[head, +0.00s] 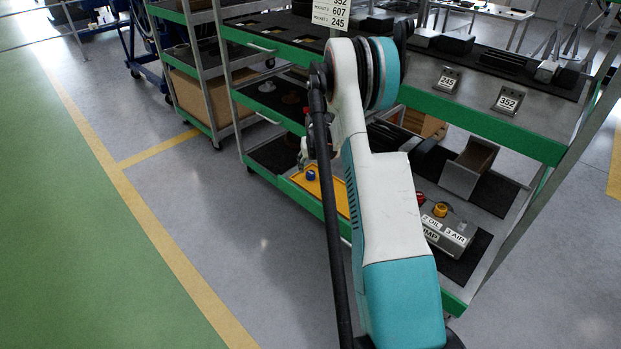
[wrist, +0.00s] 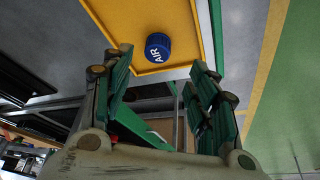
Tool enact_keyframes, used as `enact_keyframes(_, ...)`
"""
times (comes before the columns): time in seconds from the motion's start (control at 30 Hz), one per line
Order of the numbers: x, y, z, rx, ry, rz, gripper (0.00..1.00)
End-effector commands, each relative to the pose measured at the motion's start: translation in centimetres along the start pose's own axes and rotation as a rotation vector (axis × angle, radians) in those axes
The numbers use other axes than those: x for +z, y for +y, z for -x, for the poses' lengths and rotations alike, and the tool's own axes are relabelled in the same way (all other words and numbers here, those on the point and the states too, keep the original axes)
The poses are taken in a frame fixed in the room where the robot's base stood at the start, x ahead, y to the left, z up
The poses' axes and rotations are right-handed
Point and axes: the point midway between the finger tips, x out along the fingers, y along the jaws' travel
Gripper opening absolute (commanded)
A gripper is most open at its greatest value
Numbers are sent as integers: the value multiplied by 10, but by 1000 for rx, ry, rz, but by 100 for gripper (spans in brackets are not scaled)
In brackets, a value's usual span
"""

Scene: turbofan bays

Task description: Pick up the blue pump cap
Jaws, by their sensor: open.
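The blue pump cap (wrist: 158,46) is a small round cap with white lettering "AIR" on its side. It sits on a yellow tray (wrist: 185,30), near one of the tray's edges. In the head view the cap (head: 311,175) shows on the yellow tray (head: 338,196) on a lower shelf of the green-edged cart. My gripper (wrist: 156,72) is open and empty in the wrist view, its two green-padded fingers apart, with the cap appearing between and beyond the fingertips. In the head view my arm hides most of the gripper and part of the tray.
A grey pump box (head: 447,232) with red and yellow caps stands on the lower shelf at right. An open metal bin (head: 469,168) is behind it. The cart's green upper shelf edge (head: 485,131) lies above this shelf. The floor at left is clear.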

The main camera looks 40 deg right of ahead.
Motion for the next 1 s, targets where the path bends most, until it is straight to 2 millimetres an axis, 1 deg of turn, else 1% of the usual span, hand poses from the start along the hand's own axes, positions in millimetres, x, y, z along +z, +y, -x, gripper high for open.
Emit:
enact_keyframes(0.03,0,0,-9,0,0,0,54)
enact_keyframes(0.1,0,0,-15,0,0,0,54)
enact_keyframes(0.27,0,0,-21,0,0,0,54)
enact_keyframes(0.37,0,1,-29,0,0,0,54)
enact_keyframes(0.63,0,4,-66,0,0,0,54)
enact_keyframes(0.73,-1,4,-72,0,0,0,54)
enact_keyframes(0.9,-1,4,-70,0,0,0,54)
enact_keyframes(0.93,-1,4,-70,0,0,0,51)
enact_keyframes(1.0,-1,4,-70,0,0,0,39)
